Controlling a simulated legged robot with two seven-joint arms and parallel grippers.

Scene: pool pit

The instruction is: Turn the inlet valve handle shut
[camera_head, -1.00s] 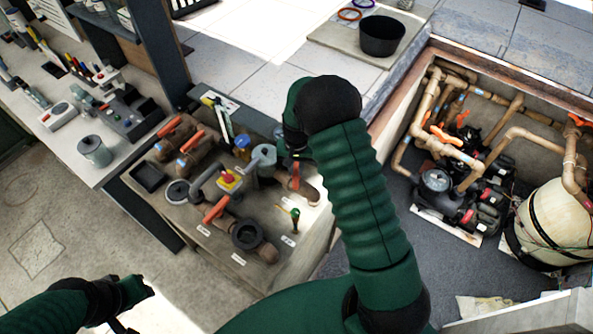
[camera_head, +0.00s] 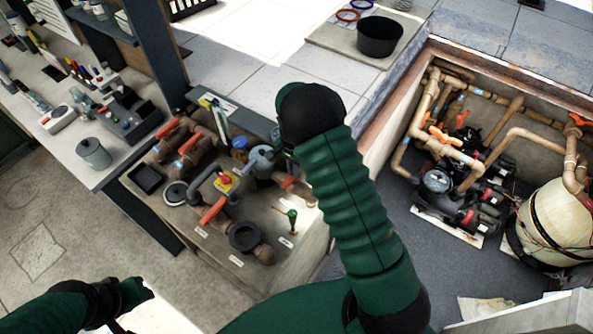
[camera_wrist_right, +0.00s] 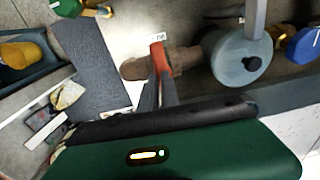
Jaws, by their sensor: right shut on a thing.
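A valve with an orange-red handle (camera_head: 288,182) sits on a brown pipe at the right end of the bench top, partly behind my right arm in the head view. In the right wrist view the handle (camera_wrist_right: 160,57) stands across the brown pipe (camera_wrist_right: 186,60). My right gripper (camera_wrist_right: 160,88) is shut on this handle, one finger on each side. Other orange handles (camera_head: 214,210) are on nearby pipes; I cannot read which label is the inlet. My left gripper (camera_head: 135,291) is low at the left, away from the bench; its jaws are unclear.
A grey round housing (camera_wrist_right: 240,60) stands close beside the held valve. A black pot (camera_head: 380,37) stands on the upper ledge. The pit at right holds pumps, pipes and a tank (camera_head: 552,222). The floor at left is clear.

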